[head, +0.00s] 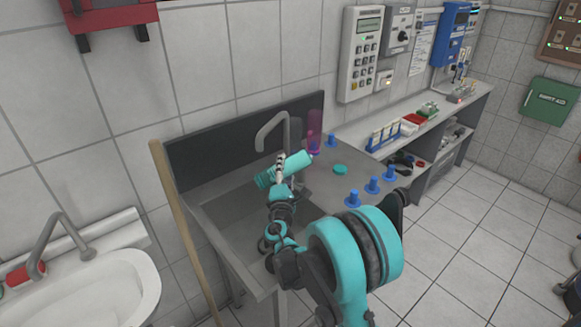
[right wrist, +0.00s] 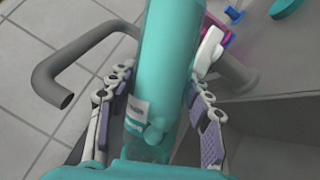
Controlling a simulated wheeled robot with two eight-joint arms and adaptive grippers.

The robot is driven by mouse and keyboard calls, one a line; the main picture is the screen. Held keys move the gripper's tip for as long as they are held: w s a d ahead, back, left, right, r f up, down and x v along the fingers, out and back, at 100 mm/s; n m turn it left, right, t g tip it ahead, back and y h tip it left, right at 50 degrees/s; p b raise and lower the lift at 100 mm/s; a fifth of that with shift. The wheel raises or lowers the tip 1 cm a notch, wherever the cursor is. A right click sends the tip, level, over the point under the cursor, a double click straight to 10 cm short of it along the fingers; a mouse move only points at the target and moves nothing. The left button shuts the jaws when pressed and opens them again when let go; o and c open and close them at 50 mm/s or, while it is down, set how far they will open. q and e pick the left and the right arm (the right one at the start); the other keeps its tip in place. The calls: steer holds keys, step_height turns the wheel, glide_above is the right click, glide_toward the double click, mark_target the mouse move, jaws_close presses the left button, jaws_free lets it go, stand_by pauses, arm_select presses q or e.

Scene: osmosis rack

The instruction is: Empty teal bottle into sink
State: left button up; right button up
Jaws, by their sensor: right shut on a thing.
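The teal bottle (head: 299,168) is tilted close to horizontal above the sink basin (head: 235,208) in the head view. My right gripper (head: 281,166) is shut on its middle, with one finger seen across it. In the right wrist view the teal bottle (right wrist: 168,50) lies between the two fingers of my right gripper (right wrist: 160,85). I cannot tell which end is the mouth or whether anything flows out. The grey faucet (head: 272,130) rises just behind the bottle. My left gripper is not in view.
A teal round lid (head: 340,169) lies on the counter right of the basin. Several blue stoppers (head: 373,186) and a purple-pink cylinder (head: 315,132) stand there too. A wooden pole (head: 185,235) leans at the sink's left. A white washbasin (head: 105,290) is at lower left.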

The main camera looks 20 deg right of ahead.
mark_target(263, 187)
step_height(263, 187, down, 5)
steer(key=m+g+p, duration=0.1)
steer(key=m+g, duration=0.1)
steer(key=m, duration=0.4)
steer(key=a+m+g+y+p, duration=0.1)
steer(key=a+m, duration=0.1)
steer(key=m, duration=0.1)
steer(key=a+m+y+p, duration=0.2)
steer(key=a+m, duration=0.1)
steer(key=a+m+g+y+p, duration=0.1)
steer(key=a+m+y+p, duration=0.1)
steer(key=m, duration=0.1)
steer(key=shift+w+a+f+g, duration=0.1)
steer(key=shift+a+f+g, duration=0.15)
steer(key=shift+g, duration=0.05)
steer(key=a+m+y, duration=0.1)
steer(key=a+r+m+y, duration=0.1)
steer(key=m, duration=0.1)
steer(key=shift+a+p, duration=0.1)
steer(key=shift+p, duration=0.2)
